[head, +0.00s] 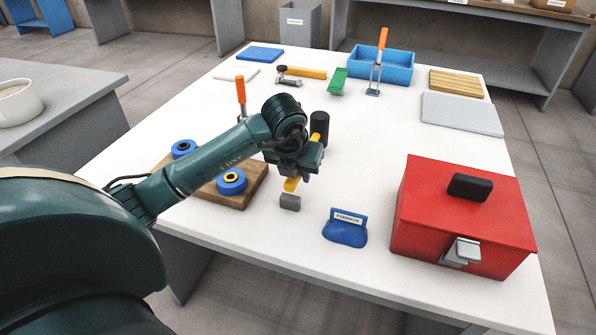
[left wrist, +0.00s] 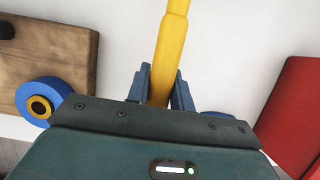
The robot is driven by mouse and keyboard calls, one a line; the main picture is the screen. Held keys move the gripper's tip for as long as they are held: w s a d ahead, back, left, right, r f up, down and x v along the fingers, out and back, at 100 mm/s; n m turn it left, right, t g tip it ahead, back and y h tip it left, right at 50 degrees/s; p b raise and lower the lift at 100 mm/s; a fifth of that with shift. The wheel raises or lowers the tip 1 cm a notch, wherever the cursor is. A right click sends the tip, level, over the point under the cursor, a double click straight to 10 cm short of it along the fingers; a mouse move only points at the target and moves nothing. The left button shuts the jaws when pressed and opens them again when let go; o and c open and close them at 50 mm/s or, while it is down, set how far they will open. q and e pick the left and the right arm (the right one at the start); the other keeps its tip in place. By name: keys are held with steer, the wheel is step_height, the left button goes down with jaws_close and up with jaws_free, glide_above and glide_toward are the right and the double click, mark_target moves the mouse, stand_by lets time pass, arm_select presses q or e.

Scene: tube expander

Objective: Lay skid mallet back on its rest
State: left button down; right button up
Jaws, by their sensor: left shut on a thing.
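The skid mallet shows as a yellow handle (head: 291,185) in the head view, partly hidden by my gripper. My left gripper (head: 298,172) is shut around this handle over the front middle of the table. In the left wrist view the yellow handle (left wrist: 168,60) stands between the two blue-grey fingers (left wrist: 158,88) and runs out of the top edge. A black cylinder (head: 320,122) shows at the handle's far end. A grey block (head: 290,202) is just below its near end; I cannot tell whether they touch. I cannot make out the rest clearly. My right gripper is not in view.
A wooden board (head: 248,190) with blue rings (head: 232,182) is left of the gripper. A blue labelled pouch (head: 345,229) and red toolbox (head: 465,215) are to the right. A blue tray (head: 376,72) and several tools stand at the back. The table's right middle is clear.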

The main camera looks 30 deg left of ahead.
arm_select(q)
steer(key=shift+f+b, duration=0.85)
steer(key=shift+f, duration=0.05)
stand_by(0.5)
steer(key=c, duration=1.1)
jaws_free()
steer(key=shift+c, duration=0.2)
steer(key=shift+f, duration=0.2)
steer(key=p+v, duration=0.3)
steer(key=v, duration=0.1)
steer(key=shift+r, duration=0.3)
steer(key=shift+p+v, duration=1.35)
steer(key=shift+v, duration=0.5)
steer(key=shift+s, duration=0.1)
steer(key=shift+f, duration=0.1)
